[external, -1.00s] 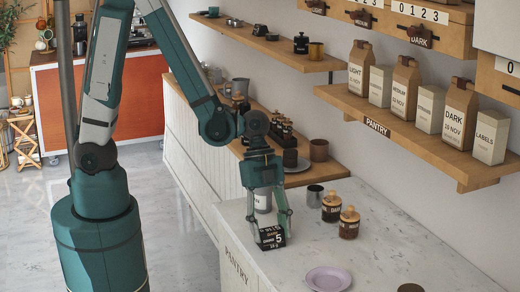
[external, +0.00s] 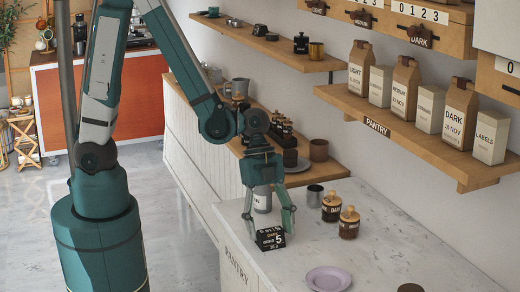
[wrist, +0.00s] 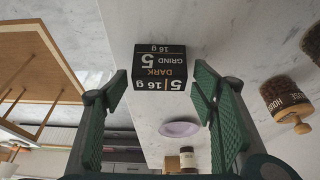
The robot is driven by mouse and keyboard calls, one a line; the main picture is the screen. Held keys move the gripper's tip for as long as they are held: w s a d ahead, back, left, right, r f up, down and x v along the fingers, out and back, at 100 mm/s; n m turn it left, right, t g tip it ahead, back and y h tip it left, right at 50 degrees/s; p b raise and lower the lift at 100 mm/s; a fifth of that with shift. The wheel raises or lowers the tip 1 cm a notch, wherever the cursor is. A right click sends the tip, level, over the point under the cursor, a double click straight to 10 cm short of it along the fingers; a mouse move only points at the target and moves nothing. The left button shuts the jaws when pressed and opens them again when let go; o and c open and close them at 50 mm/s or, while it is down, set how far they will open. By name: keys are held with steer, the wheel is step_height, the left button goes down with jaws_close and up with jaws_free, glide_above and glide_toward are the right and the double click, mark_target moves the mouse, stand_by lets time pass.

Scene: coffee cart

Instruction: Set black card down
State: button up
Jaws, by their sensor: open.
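The black card (external: 270,239) is a small dark block with white and orange print, reading "DARK GRIND 5 16 g" in the wrist view (wrist: 160,68). It rests on the white marble counter near its front left edge. My gripper (external: 268,222) is open directly above it, with one finger to each side. In the wrist view my gripper (wrist: 163,92) has its green ribbed pads spread wide, and the card lies beyond the fingertips between them. I see no contact between pads and card.
A lilac plate (external: 328,279) lies nearer the front. The counter (external: 395,240) is clear at right.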

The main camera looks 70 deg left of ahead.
steer(key=p+v, duration=0.1)
steer(key=v, duration=1)
steer(key=shift+r, duration=0.2)
steer(key=shift+a, duration=0.25)
stand_by(0.6)
steer(key=s+a+r+n+t+y, duration=0.1)
steer(key=a+r+n+t, duration=0.1)
steer(key=a+r+n, duration=0.3)
steer(key=s+a+r+n+t+y, duration=0.1)
steer(key=a+r+n, duration=0.4)
steer(key=a, duration=0.6)
steer(key=s+a+r+n+t+y, duration=0.1)
steer(key=a+r+n+t, duration=0.3)
steer(key=a+n, duration=0.4)
steer(key=shift+s+r+y, duration=0.15)
steer(key=shift+r+y, duration=0.25)
steer(key=shift+y, duration=0.3)
